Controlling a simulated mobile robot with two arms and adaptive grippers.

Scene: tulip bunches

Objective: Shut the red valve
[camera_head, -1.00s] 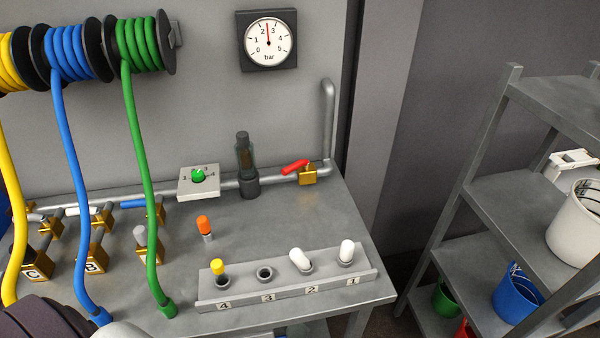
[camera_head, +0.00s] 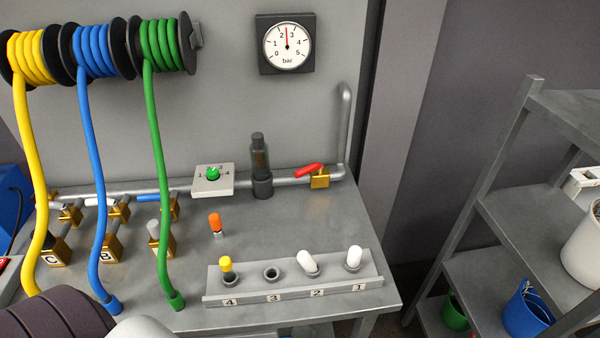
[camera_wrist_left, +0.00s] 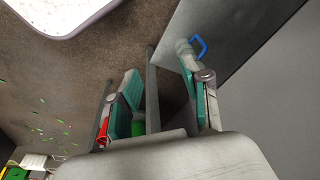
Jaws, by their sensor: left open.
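The red valve lever (camera_head: 308,169) sits on a brass valve body (camera_head: 320,179) on the grey pipe at the back right of the bench. The lever points left from the body, roughly along the pipe and slightly angled. The round bar gauge (camera_head: 287,44) on the wall above reads between 2 and 3. My left gripper (camera_wrist_left: 160,85) shows in the left wrist view, its teal-padded fingers apart and empty, above a brown floor and away from the valve. My right gripper is in neither view.
A green-knobbed selector (camera_head: 213,174) and a dark-capped cylinder (camera_head: 261,165) stand left of the valve. Yellow, blue and green hoses hang at the left. A numbered rack (camera_head: 293,284) holds plugs at the front; an orange plug (camera_head: 216,224) stands behind it. A shelf (camera_head: 530,200) is at the right.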

